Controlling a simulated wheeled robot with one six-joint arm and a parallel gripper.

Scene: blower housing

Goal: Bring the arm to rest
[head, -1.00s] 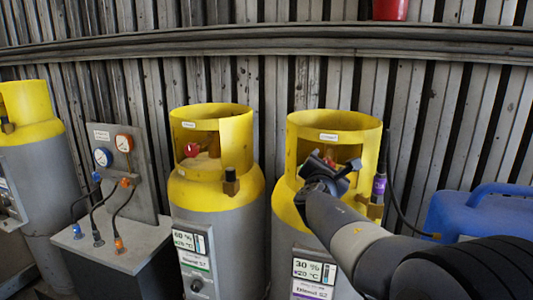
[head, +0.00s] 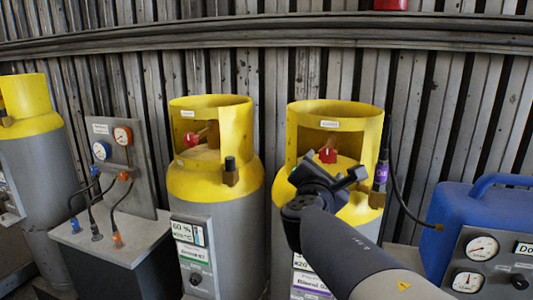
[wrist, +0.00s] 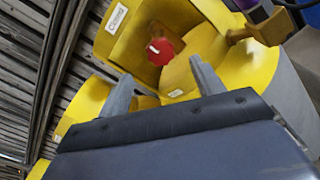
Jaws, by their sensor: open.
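My gripper (head: 336,178) is in front of the right yellow-topped cylinder (head: 370,125), just below the opening in its collar. The wrist view shows its two fingers (wrist: 163,88) spread apart with nothing between them. The red valve knob (head: 328,156) of that cylinder sits inside the collar, just above my gripper. It also shows in the wrist view (wrist: 160,52), beyond the fingers and apart from them. My arm reaches in from the lower right and hides part of the cylinder's grey body and label.
A second cylinder (head: 215,185) with a red knob stands to the left. A gauge panel with hoses (head: 118,150) stands farther left. A blue machine with gauges (head: 485,215) stands at right. A black hose (head: 393,190) hangs beside the right cylinder. A corrugated wall closes the back.

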